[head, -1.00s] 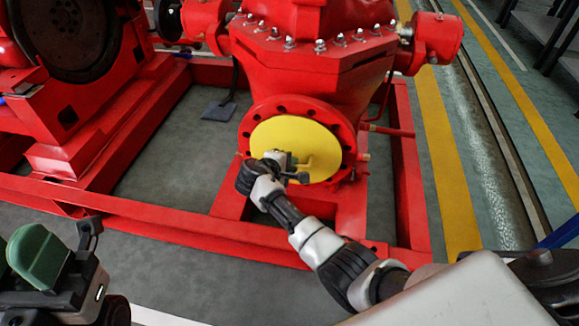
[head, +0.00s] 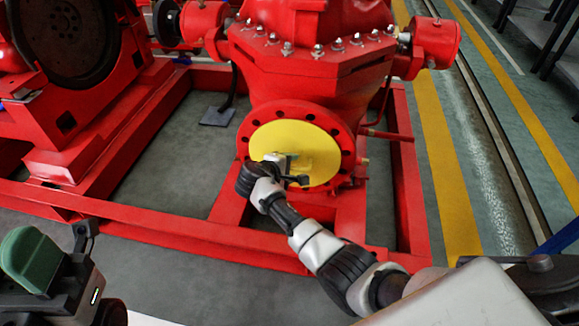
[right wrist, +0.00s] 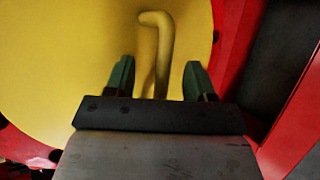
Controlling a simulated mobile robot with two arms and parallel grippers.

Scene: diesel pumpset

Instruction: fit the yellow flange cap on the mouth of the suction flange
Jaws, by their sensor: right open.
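The yellow flange cap (head: 312,143) is a round disc that covers the mouth of the red suction flange (head: 347,141) on the pump's front. Whether it is fully seated cannot be told. Its bent yellow handle (right wrist: 160,55) stands out from the disc in the right wrist view. My right gripper (right wrist: 159,78) is open, with its green fingers on either side of the handle and visible gaps to it. In the head view the right gripper (head: 283,163) hides part of the cap. My left gripper (head: 58,255) is at the lower left, away from the cap; its jaws are unclear.
The red pump body (head: 310,80) rises above the flange. A red base frame (head: 165,222) runs low around it, with a rail in front of the flange. A thin red pipe (head: 388,134) sticks out right of the flange. Grey floor lies in front of the frame.

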